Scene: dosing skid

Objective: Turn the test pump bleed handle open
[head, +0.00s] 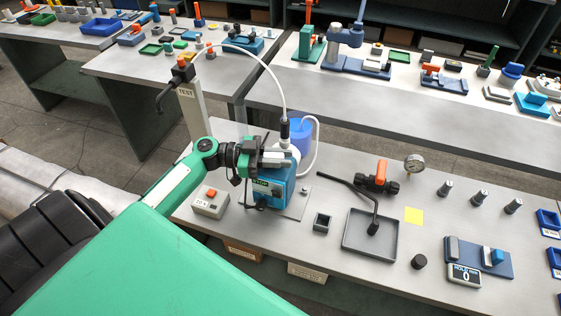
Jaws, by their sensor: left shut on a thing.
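A blue pump (268,190) with a small display stands on the bench's left part. My left gripper (284,157) is at the top of this pump, its arm reaching in from the lower left. It is shut on a small part at the pump head, which I take to be the bleed handle. The fingers hide most of that part, so its angle cannot be told. A black fitting (284,128) with a clear tube rises just behind the gripper. My right gripper is not in view.
A blue jug (301,133) stands behind the pump. A grey box with an orange button (210,203) is left of it. To the right are an orange-handled valve (380,177), a grey tray (357,246) and a gauge (414,164). A "TEST" post (190,105) stands behind left.

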